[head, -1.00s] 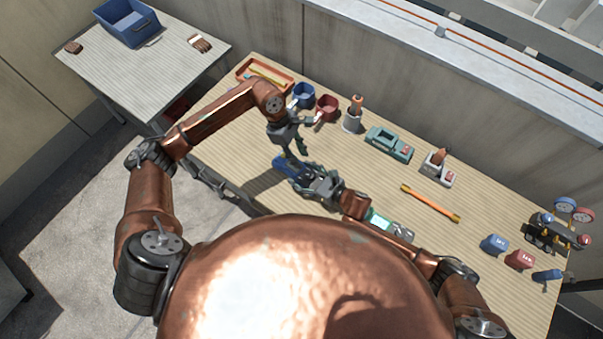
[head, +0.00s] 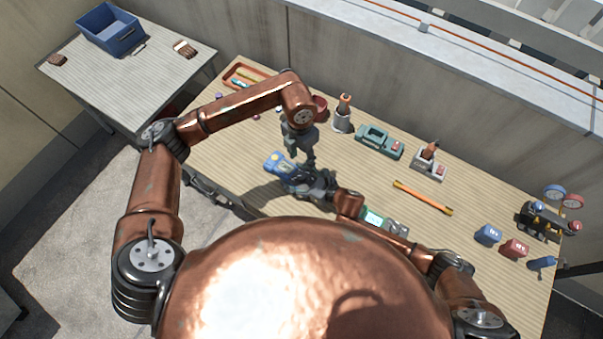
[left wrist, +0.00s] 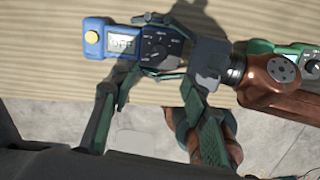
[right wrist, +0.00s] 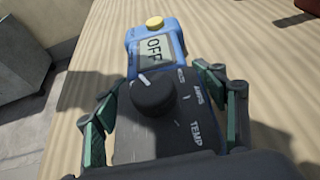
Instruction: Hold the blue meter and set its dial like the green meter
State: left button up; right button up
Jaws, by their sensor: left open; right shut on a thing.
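The blue meter (head: 277,161) is above the table's near left part. My right gripper (head: 292,175) is shut around its dark lower body. In the right wrist view the meter (right wrist: 174,48) has a yellow button on top, a display reading OFF and a black dial (right wrist: 153,95). The dial's white mark points up-left; AMPS and TEMP are printed at its right. My left gripper (head: 309,163) is open and empty beside the meter; in the left wrist view its fingers (left wrist: 155,95) are near the dial end. The green meter (head: 398,227) lies near the front edge, its dial setting unreadable.
Blue and red blocks and gauges (head: 555,192) are at right. A side table (head: 150,75) holds a blue bin.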

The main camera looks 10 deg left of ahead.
aim_at(302, 176)
pick_arm(q)
jog(key=shift+n, duration=0.6)
notch_tip(302, 176, down, 12)
jog(key=shift+d+r, duration=0.1)
grip_shut()
dwell(0.5)
